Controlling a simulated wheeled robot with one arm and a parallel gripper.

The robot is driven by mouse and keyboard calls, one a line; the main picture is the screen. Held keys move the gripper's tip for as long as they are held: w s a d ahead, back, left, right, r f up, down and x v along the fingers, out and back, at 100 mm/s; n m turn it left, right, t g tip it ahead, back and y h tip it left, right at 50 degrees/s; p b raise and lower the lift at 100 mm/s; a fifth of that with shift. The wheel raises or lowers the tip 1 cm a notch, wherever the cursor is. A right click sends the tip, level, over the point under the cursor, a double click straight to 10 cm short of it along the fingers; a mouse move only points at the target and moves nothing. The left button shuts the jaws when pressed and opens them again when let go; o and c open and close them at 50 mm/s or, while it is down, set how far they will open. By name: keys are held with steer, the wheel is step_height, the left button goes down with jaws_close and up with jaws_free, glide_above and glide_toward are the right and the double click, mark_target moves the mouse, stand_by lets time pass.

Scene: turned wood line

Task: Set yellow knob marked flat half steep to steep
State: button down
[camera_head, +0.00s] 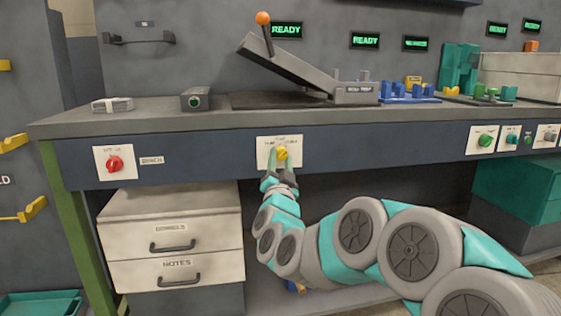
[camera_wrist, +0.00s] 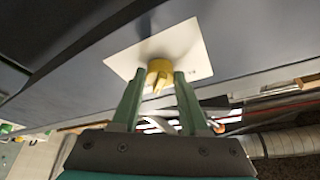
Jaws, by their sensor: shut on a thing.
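The yellow knob (camera_head: 282,154) sits on a white plate (camera_head: 265,149) on the dark front panel of the bench. Small lettering runs above the knob, mostly too small to read. My gripper (camera_head: 280,166) reaches up to the knob from below. In the wrist view, the two green fingers (camera_wrist: 154,88) stand on either side of the yellow knob (camera_wrist: 160,72) and are shut on it. The white plate (camera_wrist: 195,45) lies behind it there. The knob's pointer ridge shows between the fingers; which mark it points to cannot be read.
A red knob (camera_head: 114,163) is on another plate at the left of the panel. Green and teal knobs (camera_head: 486,140) sit at the right. A drawer unit (camera_head: 172,205) stands under the bench, left of my arm. A tilted grey lid (camera_head: 285,65) rises above the bench top.

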steer(key=shift+c, duration=2.1)
jaws_free()
steer(key=v, duration=0.7)
steer(key=shift+s, duration=0.4)
steer(key=shift+f, duration=0.1)
